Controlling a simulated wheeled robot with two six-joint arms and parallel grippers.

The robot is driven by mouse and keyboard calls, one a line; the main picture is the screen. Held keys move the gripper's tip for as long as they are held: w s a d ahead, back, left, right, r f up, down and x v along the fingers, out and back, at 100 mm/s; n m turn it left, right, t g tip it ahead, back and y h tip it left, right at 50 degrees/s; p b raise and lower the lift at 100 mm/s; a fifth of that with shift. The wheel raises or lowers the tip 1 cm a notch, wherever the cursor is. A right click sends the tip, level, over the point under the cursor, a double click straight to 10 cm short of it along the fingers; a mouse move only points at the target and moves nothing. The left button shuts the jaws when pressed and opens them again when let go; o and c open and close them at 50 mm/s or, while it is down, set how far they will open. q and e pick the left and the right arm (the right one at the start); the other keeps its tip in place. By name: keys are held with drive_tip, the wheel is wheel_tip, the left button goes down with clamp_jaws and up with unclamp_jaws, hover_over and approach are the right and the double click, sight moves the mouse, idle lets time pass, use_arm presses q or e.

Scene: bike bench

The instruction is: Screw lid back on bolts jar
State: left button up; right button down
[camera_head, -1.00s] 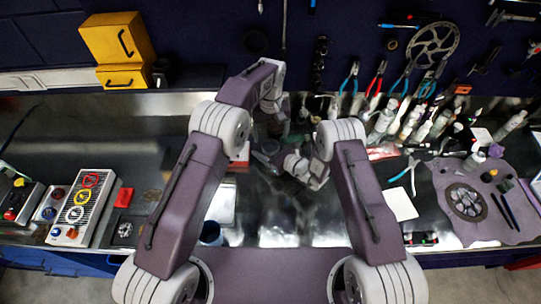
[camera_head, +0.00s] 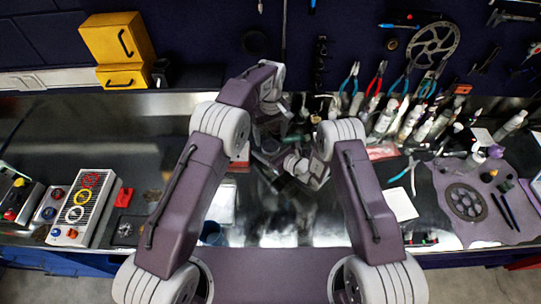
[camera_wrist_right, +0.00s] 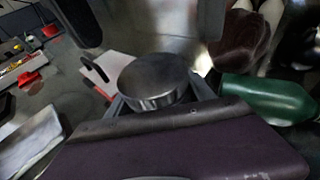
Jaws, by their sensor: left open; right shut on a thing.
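A round grey metal lid (camera_wrist_right: 155,82) shows in the right wrist view, held at my right gripper (camera_wrist_right: 160,104). In the head view my right gripper (camera_head: 268,160) reaches left over the middle of the bench, and the lid there is too small and dark to make out. My left gripper (camera_head: 268,138) is open and hangs down close to the right one, partly hidden by the arms. I cannot clearly make out the bolts jar in either view, or tell whether the lid touches it.
A green bottle-like object (camera_wrist_right: 265,98) lies close by in the right wrist view. Several bottles (camera_head: 385,120) and pliers (camera_head: 373,80) stand along the back. A grey organizer (camera_head: 80,208) is at left and a purple mat (camera_head: 483,225) at right. The front middle of the bench is mostly clear.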

sight(271, 146)
use_arm(q)
drive_tip(key=shift+f, duration=2.05)
drive_tip(key=c, duration=1.5)
drive_tip(key=shift+o, duration=0.2)
drive_tip(key=m, duration=0.3)
drive_tip(key=o, duration=1.6)
drive_tip(key=shift+c, duration=0.2)
